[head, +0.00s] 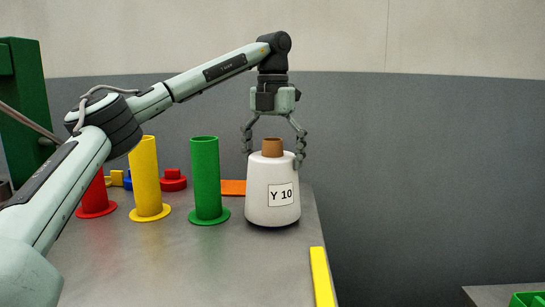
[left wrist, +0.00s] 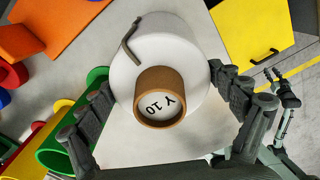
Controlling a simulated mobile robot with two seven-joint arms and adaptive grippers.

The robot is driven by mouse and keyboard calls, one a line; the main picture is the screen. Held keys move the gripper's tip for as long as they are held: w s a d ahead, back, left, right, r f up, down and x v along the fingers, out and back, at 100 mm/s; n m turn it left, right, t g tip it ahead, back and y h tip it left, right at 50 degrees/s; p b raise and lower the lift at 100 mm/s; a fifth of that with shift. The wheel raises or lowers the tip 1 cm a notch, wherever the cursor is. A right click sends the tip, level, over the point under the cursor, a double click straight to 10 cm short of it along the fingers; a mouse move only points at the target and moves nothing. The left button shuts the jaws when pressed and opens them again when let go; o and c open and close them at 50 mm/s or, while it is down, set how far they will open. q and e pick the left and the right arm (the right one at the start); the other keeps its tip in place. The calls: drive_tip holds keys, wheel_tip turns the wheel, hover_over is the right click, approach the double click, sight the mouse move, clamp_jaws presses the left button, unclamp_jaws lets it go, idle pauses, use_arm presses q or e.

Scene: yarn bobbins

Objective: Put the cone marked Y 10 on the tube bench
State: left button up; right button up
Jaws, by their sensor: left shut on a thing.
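The cone marked Y 10 (head: 271,190) is white with a brown tube core on top and a dark base rim. It is upright over the right part of the grey tube bench (head: 170,265), at its surface or very slightly above; I cannot tell which. In the left wrist view the cone (left wrist: 195,35) is seen from above, with Y 10 inside its core. My left gripper (head: 273,157) points down, its fingers shut on the cone from both sides. A dark shape like my right gripper (left wrist: 286,92) shows small in the left wrist view; its fingers are unclear.
Green (head: 205,180), yellow (head: 145,180) and red (head: 95,195) flanged tubes stand left of the cone. An orange piece (head: 233,187) lies behind. A yellow strip (head: 321,275) is at the right edge. A green crate (head: 527,299) sits on another surface at lower right.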

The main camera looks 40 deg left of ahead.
use_arm(q)
drive_tip(key=shift+f, duration=0.25)
idle(0.6)
drive_tip(key=o, duration=1.6)
drive_tip(key=shift+f, duration=0.1)
wheel_tip(320, 180, up, 12)
drive_tip(key=shift+r, duration=0.1)
